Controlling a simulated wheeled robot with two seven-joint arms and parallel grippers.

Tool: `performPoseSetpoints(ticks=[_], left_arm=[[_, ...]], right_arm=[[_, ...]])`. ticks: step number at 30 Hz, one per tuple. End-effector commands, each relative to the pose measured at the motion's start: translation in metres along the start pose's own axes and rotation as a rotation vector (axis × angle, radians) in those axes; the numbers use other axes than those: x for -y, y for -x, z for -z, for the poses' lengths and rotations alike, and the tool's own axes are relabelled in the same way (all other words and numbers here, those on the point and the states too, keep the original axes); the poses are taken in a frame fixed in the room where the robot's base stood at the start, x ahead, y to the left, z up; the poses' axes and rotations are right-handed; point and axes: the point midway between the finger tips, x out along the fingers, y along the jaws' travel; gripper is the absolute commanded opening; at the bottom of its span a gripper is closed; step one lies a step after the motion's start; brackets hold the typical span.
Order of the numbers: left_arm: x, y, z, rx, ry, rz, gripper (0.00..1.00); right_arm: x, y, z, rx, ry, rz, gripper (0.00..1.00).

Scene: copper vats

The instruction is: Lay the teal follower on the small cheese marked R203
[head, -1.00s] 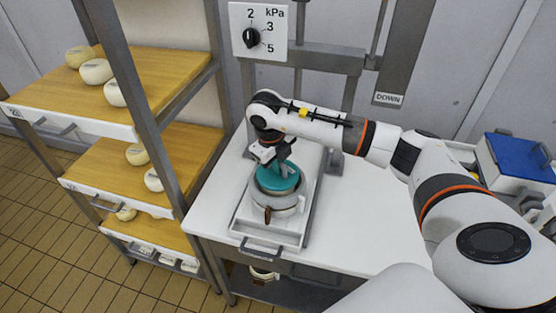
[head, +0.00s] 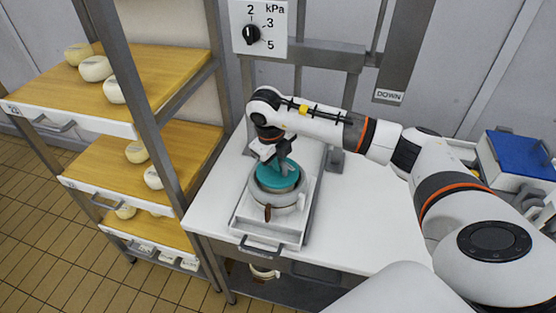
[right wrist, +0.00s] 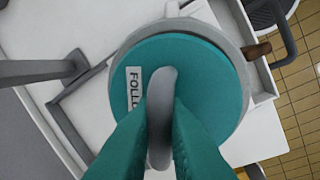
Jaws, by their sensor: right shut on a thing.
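The teal follower (head: 276,177) is a round disc with a grey handle (right wrist: 162,110) standing up from it. My right gripper (head: 284,163) is shut on that handle, one finger on each side, in the right wrist view. The follower is over the mouth of a pale grey round mould (head: 285,200) on the press bed. I cannot tell whether it touches what is below. A label starting "FOLLO" (right wrist: 134,88) shows on the disc. No cheese shows inside the mould, and no R203 mark can be read. My left gripper is not in view.
The mould, with a brown handle (head: 267,213), stands on a white tray (head: 264,238). A rack at left has wooden shelves (head: 160,85) with several pale cheeses. A dial panel (head: 260,27) is behind. A blue-lidded box (head: 520,155) stands right. The white worktop (head: 375,215) is mostly clear.

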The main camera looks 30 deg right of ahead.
Motion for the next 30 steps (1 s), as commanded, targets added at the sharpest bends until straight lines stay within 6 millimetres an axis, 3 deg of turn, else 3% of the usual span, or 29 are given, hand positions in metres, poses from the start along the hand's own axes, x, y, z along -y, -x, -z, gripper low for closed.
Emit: performPoseSetpoints(ticks=[30], left_arm=[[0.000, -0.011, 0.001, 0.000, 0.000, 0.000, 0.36]], right_arm=[[0.002, -0.011, 0.000, -0.001, -0.001, 0.000, 0.00]])
